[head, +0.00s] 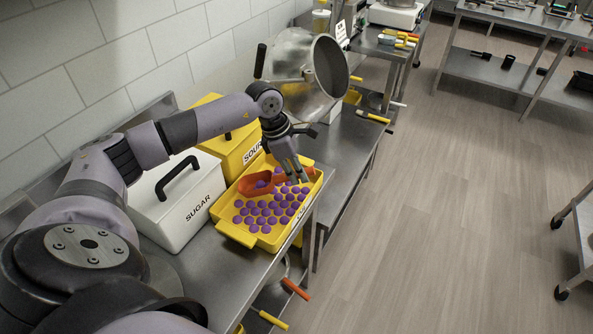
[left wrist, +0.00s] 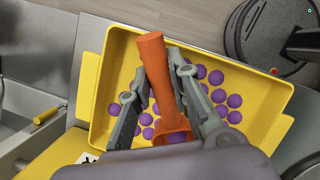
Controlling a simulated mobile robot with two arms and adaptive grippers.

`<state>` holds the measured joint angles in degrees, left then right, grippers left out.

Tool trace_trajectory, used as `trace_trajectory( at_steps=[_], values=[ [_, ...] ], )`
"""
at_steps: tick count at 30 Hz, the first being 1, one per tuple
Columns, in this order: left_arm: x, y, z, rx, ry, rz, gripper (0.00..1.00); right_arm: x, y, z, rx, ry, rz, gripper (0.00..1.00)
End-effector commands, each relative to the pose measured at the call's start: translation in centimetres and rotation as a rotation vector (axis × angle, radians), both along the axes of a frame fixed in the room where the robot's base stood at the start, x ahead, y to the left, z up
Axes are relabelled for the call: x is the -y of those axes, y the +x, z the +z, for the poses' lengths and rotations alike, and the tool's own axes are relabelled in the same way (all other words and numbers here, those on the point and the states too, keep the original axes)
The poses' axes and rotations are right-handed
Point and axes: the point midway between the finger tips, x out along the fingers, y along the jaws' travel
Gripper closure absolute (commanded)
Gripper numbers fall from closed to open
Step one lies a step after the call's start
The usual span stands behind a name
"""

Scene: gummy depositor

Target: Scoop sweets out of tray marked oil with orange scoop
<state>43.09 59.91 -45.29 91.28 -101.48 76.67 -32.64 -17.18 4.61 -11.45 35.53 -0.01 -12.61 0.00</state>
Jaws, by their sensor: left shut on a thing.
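A yellow tray (head: 228,229) holds many round purple sweets (head: 270,212) on the steel counter. Its marking is not readable here. My left gripper (head: 297,177) is over the tray's far part, shut on the orange scoop (head: 257,183). In the left wrist view the scoop's handle (left wrist: 154,65) lies between the two fingers of the left gripper (left wrist: 166,88). The scoop is inside the tray outline, and at least one purple sweet shows in its bowl in the head view. Whether the bowl touches the tray floor is unclear. My right gripper is not in view.
A white box marked SUGAR (head: 172,208) stands left of the tray, and a yellow box marked SOUR (head: 232,150) behind it. A tilted steel drum (head: 330,68) stands farther along the counter. Orange and yellow handles (head: 294,289) stick out below the counter's front edge.

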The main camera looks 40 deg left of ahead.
Motion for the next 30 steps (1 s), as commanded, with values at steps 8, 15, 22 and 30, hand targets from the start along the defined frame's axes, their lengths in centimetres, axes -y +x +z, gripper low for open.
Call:
trace_trajectory(
  at_steps=[8, 15, 22, 30],
  values=[
    [0.5, 0.4, 3.4, -0.040, 0.058, 0.000, 1.00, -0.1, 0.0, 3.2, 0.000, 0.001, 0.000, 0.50],
    [1.0, 0.7, 5.8, -0.077, 0.106, 0.000, 1.00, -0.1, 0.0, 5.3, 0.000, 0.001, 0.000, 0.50],
    [1.3, 1.0, 7.8, -0.111, 0.152, -0.001, 1.00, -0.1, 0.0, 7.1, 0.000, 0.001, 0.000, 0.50],
    [1.3, 1.0, 8.2, -0.125, 0.171, 0.002, 1.00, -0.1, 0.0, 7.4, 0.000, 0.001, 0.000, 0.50]
  ],
)
